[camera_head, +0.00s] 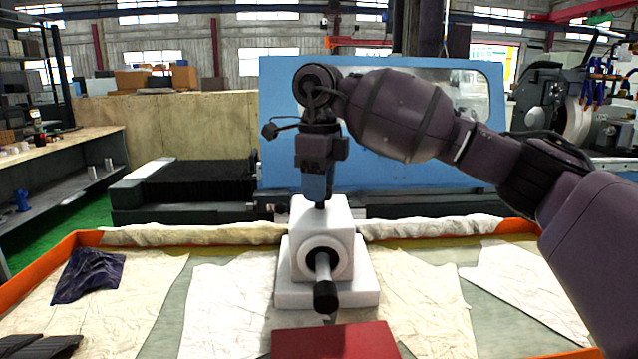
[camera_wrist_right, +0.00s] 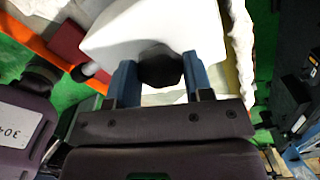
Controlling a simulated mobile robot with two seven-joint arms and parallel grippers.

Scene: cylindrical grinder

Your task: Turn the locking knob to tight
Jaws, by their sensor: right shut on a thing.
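A white block-shaped fixture (camera_head: 343,232) stands on a white base plate on the cloth-covered table. My right gripper (camera_head: 319,198) points down from above at the top of the fixture. In the right wrist view, a black locking knob (camera_wrist_right: 161,68) sits between the two blue fingers of my right gripper (camera_wrist_right: 162,75), which is shut on it. In the head view the knob is hidden by the fingers. How far the knob is turned cannot be told. My left gripper is not in view.
A rod with a black end (camera_head: 325,294) sticks out of the fixture's front. A red block (camera_head: 335,342) lies in front. A dark cloth (camera_head: 89,275) lies at the left. An orange rim (camera_head: 40,270) edges the table, and a blue machine panel (camera_head: 275,130) stands behind.

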